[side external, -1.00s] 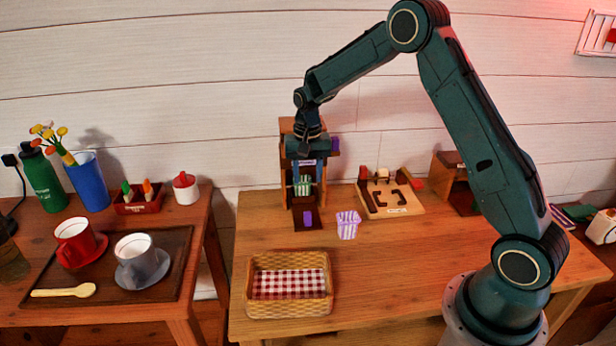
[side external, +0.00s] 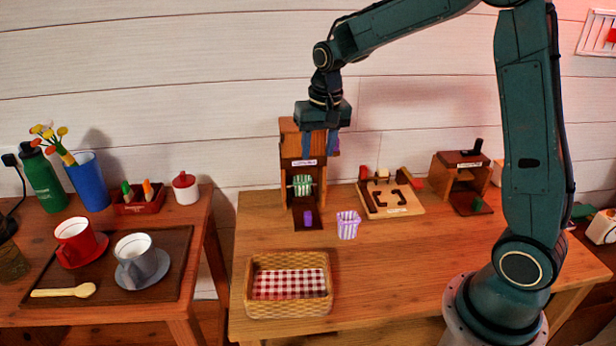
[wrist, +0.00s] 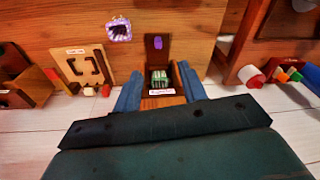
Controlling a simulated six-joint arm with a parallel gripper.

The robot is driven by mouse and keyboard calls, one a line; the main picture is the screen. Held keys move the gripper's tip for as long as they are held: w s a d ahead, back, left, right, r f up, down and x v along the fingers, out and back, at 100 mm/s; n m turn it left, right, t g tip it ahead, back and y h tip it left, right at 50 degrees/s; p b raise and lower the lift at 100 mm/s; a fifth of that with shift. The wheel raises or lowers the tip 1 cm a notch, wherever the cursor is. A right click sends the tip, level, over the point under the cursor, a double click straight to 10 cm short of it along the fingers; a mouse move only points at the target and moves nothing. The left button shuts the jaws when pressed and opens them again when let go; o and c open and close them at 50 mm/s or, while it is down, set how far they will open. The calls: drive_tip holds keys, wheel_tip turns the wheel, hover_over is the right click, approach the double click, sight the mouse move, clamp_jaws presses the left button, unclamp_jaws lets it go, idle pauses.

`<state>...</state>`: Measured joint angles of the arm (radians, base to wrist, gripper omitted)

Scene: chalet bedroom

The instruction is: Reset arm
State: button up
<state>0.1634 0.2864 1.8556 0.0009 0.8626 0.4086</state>
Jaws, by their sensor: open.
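My gripper (side external: 319,150) is raised in front of the upper part of a small wooden tower (side external: 288,150), below the raised arm. Its two blue fingers are apart with nothing held between them; they also show in the wrist view (wrist: 160,85). A green-and-white striped cup (side external: 303,185) sits inside the tower's opening, and the wrist view shows it too (wrist: 159,79). A purple piece (side external: 308,217) is on the tower's dark front base. The fingers partly hide the tower's upper right side.
A side table (side external: 190,245) with cups is at left. The table's right front is clear.

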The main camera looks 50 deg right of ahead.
drive_tip(key=s+a+r+n+t, duration=0.1)
drive_tip(key=s+a+r+n, duration=0.1)
drive_tip(key=s+r, duration=0.3)
drive_tip(key=s+a+r+n+t, duration=0.1)
drive_tip(key=s+a+r, duration=0.25)
drive_tip(key=s, duration=0.45)
drive_tip(key=s+a+n+t, duration=0.1)
drive_tip(key=s+n+t, duration=0.1)
drive_tip(key=s, duration=1)
drive_tip(key=shift+s+a+n, duration=0.2)
drive_tip(key=shift+a+n, duration=0.1)
drive_tip(key=shift+n, duration=0.5)
